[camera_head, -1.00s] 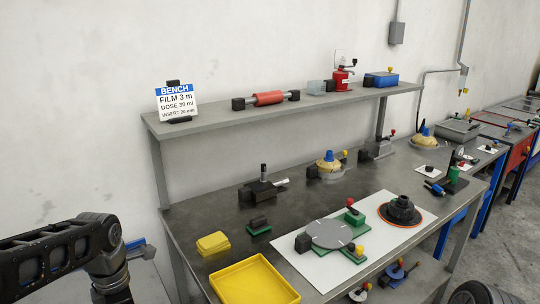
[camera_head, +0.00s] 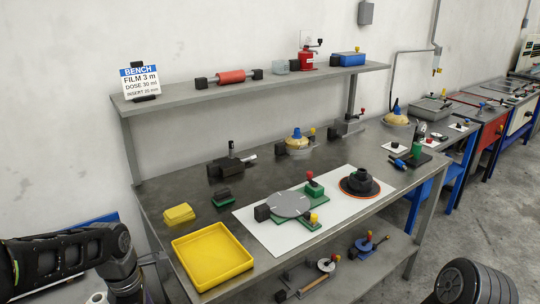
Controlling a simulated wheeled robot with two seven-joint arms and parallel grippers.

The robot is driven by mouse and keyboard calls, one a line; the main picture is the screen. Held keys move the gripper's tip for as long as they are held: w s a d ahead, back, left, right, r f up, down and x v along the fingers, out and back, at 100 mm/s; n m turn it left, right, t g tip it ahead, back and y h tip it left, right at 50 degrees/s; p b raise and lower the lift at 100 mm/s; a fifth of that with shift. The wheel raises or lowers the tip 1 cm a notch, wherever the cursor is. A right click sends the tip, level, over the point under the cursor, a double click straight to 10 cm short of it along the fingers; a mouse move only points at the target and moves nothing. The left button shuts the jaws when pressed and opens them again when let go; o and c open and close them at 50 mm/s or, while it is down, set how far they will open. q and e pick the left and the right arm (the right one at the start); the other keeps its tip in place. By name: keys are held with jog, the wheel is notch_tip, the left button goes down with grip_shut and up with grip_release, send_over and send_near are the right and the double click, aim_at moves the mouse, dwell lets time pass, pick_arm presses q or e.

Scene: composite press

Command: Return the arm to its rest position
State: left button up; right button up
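My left arm (camera_head: 75,255) comes in at the lower left, beside the left end of the bench. It is bent down at a joint, and its gripper is below the picture edge. It touches nothing that I can see on the bench. My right arm and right gripper do not show as such; a dark ribbed round part (camera_head: 478,283) at the lower right corner cannot be told for sure.
The metal bench (camera_head: 165,195) holds a yellow tray (camera_head: 213,256), a yellow block (camera_head: 179,214), a grey disc on a green fixture (camera_head: 289,205) and a black round part (camera_head: 360,182). A shelf (camera_head: 200,93) runs above. Open floor (camera_head: 440,225) lies to the right.

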pick_arm(q)
jog(key=s+d+f+m+h, duration=0.25)
jog(key=d+f+m, duration=0.3)
jog(key=f, duration=0.55)
jog(key=s+d+f+m+h, duration=0.1)
jog(key=s+d+f+m, duration=0.35)
jog(key=d+f, duration=0.4)
jog(key=s+d+f+m, duration=0.5)
jog(key=s+f+m, duration=0.4)
jog(key=s+f, duration=0.25)
jog(key=shift+m+t, duration=0.3)
jog(key=shift+m, duration=0.4)
jog(key=w+d+r, duration=0.2)
jog(key=w+r, duration=0.1)
jog(key=shift+d, duration=0.4)
